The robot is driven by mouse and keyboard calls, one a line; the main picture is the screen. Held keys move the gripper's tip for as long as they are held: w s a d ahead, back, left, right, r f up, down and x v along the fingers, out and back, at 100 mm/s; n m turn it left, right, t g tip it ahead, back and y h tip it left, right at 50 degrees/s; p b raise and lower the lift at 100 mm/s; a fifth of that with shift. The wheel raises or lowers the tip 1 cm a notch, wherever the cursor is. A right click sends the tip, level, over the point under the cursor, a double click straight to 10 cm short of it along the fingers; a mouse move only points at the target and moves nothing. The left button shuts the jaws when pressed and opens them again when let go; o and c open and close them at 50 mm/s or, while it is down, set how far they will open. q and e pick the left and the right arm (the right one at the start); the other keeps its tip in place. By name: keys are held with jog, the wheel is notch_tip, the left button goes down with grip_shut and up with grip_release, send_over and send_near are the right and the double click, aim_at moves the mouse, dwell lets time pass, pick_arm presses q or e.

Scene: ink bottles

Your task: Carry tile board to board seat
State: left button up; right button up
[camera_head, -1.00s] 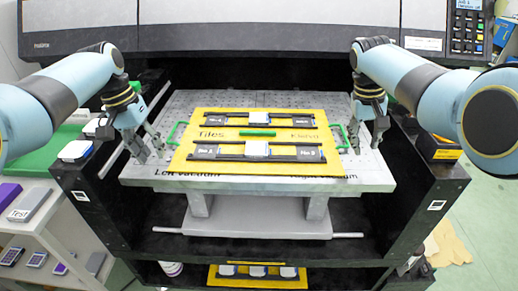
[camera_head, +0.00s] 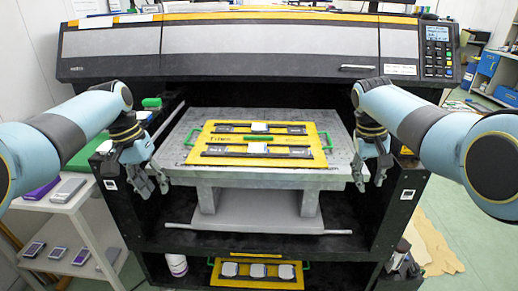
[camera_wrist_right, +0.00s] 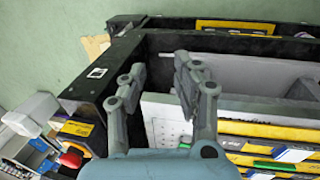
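The yellow tile board (camera_head: 290,140) lies flat on the grey platen (camera_head: 176,150) at the printer's opening. It has two dark strips with pale tiles, a green bar in the middle and green handles at its left (camera_head: 193,137) and right (camera_head: 326,139) ends. My left gripper (camera_head: 155,187) is open and empty, left of the platen and apart from the board. My right gripper (camera_head: 369,184) is open and empty, by the platen's right edge. Its spread fingers also show in the right wrist view (camera_wrist_right: 155,95). I cannot tell which place is the board seat.
A second yellow board (camera_head: 257,283) with pale tiles lies on the lower shelf, beside a white bottle (camera_head: 177,265). The printer's black side walls stand close to both grippers. A white side shelf (camera_head: 60,208) with small devices stands at the left.

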notch_tip(320, 180, up, 12)
jog(key=a, duration=0.2)
jog(key=shift+w+a+f, duration=0.15)
jog(key=shift+w, duration=0.3)
